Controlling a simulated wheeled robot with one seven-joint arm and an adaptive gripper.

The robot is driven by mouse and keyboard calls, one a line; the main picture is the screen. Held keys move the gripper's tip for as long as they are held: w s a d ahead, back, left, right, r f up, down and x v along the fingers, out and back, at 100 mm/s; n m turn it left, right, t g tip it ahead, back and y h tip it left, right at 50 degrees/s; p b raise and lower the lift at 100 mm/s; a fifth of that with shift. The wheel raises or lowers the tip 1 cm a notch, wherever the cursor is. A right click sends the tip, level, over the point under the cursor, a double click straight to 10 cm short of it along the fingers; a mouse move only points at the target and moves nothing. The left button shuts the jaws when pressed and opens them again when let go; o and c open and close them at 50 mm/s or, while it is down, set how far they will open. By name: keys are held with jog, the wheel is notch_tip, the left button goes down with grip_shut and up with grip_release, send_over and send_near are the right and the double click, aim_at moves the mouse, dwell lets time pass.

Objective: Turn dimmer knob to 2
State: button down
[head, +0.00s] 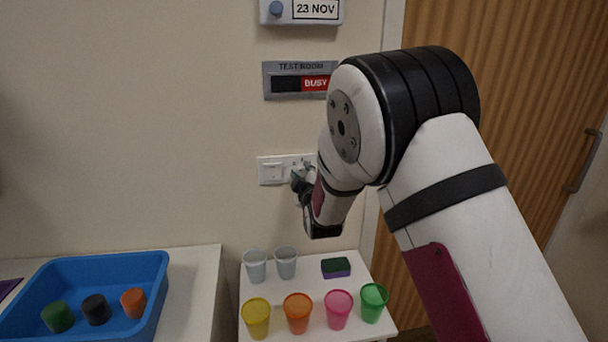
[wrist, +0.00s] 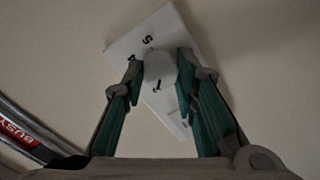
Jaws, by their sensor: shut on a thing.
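A white wall plate (head: 271,172) with a rocker switch on its left half is fixed to the wall. My gripper (head: 302,179) is at the plate's right half, where the dimmer is, and hides much of it in the head view. In the wrist view the plate (wrist: 134,42) appears tilted, and the round white dimmer knob (wrist: 159,67) sits between my two fingertips. My gripper (wrist: 160,68) is shut on the knob, one finger on each side. A few dark digits show around the knob; the knob's pointer cannot be made out.
Above the plate hang a TEST ROOM sign (head: 300,67) reading BUSY and a date box (head: 278,10). Below, a small white table (head: 280,278) carries several coloured cups and a sponge (head: 336,267). A blue tray (head: 150,268) stands at left. A wooden door (head: 540,80) is at right.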

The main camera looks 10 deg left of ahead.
jog(key=shift+f+n, duration=0.1)
jog(key=shift+n, duration=0.4)
jog(key=c, duration=1.3)
grip_release()
jog(key=v, duration=1.2)
